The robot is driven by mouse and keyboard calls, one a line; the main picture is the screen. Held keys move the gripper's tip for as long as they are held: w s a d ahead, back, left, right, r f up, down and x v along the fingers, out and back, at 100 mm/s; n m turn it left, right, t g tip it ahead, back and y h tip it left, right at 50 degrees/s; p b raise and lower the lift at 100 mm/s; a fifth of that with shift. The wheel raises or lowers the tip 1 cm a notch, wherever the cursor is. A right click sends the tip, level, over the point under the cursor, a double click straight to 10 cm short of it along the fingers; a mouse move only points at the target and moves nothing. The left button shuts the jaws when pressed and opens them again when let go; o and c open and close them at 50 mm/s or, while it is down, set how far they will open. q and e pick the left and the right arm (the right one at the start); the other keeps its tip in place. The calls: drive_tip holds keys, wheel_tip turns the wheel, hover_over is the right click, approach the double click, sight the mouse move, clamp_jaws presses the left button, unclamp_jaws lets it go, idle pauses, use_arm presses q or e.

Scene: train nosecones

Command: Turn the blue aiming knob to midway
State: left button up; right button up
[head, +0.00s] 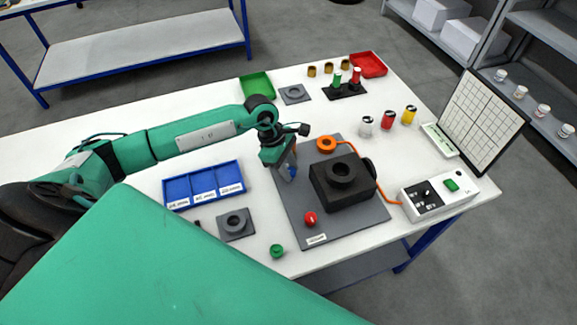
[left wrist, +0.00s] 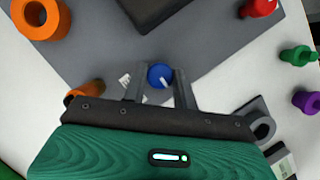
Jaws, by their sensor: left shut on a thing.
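The blue aiming knob (left wrist: 160,76) is round with a white pointer line and sits on the grey plate (head: 286,187). In the left wrist view its pointer line runs toward the lower right. My left gripper (left wrist: 160,84) has one finger on each side of the knob and is shut on it. In the head view the left gripper (head: 289,175) points down at the plate's left part, and only a bit of blue shows at its tips. The scale marks beside the knob are partly hidden by a finger. My right gripper is in neither view.
A black block with a round opening (head: 342,182) stands on the plate, right of the gripper. A red knob (head: 310,219) is at the plate's front. An orange ring (head: 326,144) is behind. A blue tray (head: 203,186) lies left, a white control box (head: 437,195) right.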

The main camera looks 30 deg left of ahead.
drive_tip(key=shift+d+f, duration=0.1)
